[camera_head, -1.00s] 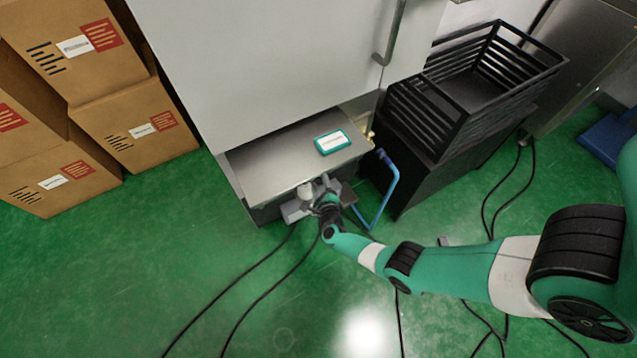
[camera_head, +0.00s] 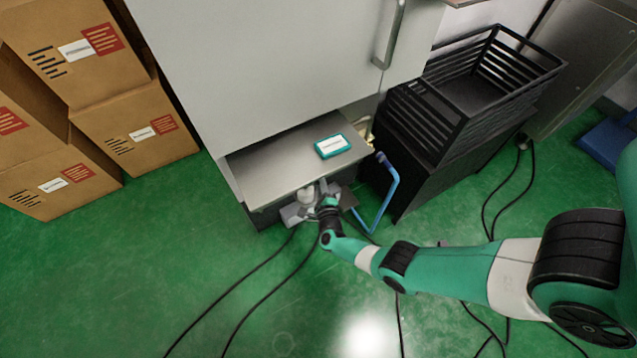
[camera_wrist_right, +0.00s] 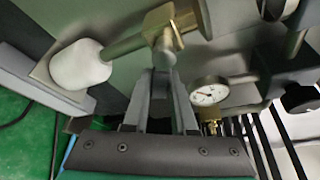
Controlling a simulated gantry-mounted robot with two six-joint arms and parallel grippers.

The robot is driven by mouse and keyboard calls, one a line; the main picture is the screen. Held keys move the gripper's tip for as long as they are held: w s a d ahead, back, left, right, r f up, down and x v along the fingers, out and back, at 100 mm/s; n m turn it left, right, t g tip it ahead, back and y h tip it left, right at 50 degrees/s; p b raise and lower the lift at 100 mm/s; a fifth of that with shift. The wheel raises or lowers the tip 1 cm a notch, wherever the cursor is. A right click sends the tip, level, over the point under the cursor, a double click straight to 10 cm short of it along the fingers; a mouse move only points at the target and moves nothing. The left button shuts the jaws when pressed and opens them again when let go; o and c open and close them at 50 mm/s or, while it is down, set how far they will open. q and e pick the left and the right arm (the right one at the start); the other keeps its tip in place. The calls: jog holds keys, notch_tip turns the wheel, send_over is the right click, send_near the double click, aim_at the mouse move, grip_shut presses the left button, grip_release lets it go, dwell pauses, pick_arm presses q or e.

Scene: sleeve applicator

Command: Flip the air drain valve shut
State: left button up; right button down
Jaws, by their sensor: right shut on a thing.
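My right gripper (camera_head: 327,200) reaches in low at the front of the machine, just below the metal shelf. In the right wrist view its two grey fingers (camera_wrist_right: 160,95) are close together on a grey metal lever piece (camera_wrist_right: 165,48) of the air drain valve. The lever's tip is hidden between the fingers. That cylinder also shows beside the gripper in the head view (camera_head: 306,192). My left gripper is not in view.
A round pressure gauge (camera_wrist_right: 208,91) stands just right of the fingers. A teal-edged device (camera_head: 332,146) lies on the metal shelf (camera_head: 275,168). A blue hose (camera_head: 388,190) hangs to the right. A black slatted crate (camera_head: 440,110) and cardboard boxes (camera_head: 130,125) flank the machine. Cables cross the green floor.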

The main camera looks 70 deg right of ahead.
jog(key=shift+s+d+r+n+h, duration=0.1)
jog(key=shift+r+n+h, duration=0.3)
jog(key=shift+n, duration=0.5)
jog(key=shift+f, duration=0.1)
jog(key=c, duration=0.7)
grip_release()
jog(key=shift+p+v, duration=2.35)
jog(key=shift+v, duration=3.45)
